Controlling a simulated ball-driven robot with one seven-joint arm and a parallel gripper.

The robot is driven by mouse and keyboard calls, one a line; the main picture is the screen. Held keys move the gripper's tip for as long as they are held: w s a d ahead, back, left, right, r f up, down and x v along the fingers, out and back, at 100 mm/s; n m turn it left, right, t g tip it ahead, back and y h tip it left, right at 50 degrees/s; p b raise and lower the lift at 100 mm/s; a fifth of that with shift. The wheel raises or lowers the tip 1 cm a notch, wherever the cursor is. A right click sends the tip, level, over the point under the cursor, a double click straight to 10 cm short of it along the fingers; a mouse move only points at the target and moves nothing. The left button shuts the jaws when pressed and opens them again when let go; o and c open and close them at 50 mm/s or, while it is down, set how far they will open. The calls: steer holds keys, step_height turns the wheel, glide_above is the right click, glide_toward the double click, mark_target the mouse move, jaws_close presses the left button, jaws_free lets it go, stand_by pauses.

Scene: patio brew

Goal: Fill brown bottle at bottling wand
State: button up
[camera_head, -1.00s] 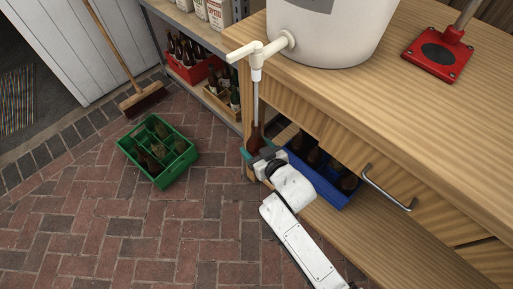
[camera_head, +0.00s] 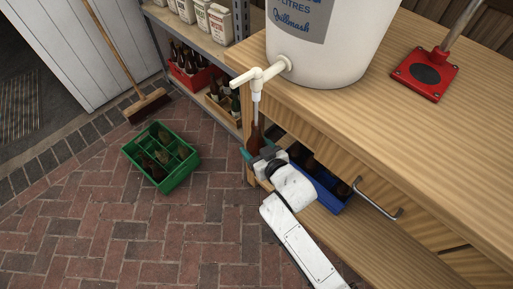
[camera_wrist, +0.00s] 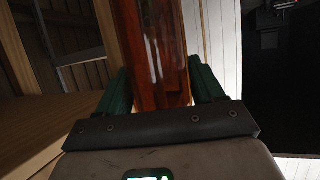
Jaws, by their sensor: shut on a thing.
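A brown bottle (camera_head: 255,138) stands upright in my gripper (camera_head: 258,150) at the left end of the wooden bench. The wrist view shows the glossy brown glass (camera_wrist: 152,50) between the two green fingers of my gripper (camera_wrist: 155,90), which are shut on it. The bottling wand (camera_head: 256,100) hangs down from the white tap (camera_head: 260,76) on the white fermenting bucket (camera_head: 325,55). Its lower end meets or enters the bottle's neck. The bottle's lower part is hidden behind my gripper, and I cannot tell the liquid level.
A blue crate (camera_head: 330,198) with bottles sits on the bench's lower shelf. A green crate (camera_head: 180,172) with bottles stands on the brick floor. A red capper (camera_head: 425,75) is on the bench top. A drawer handle (camera_head: 375,205) juts from the bench. A broom (camera_head: 145,105) leans at the back left.

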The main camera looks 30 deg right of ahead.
steer(key=shift+w+r+p, duration=0.1)
steer(key=shift+r+p, duration=0.55)
steer(key=shift+r, duration=0.35)
stand_by(7.0)
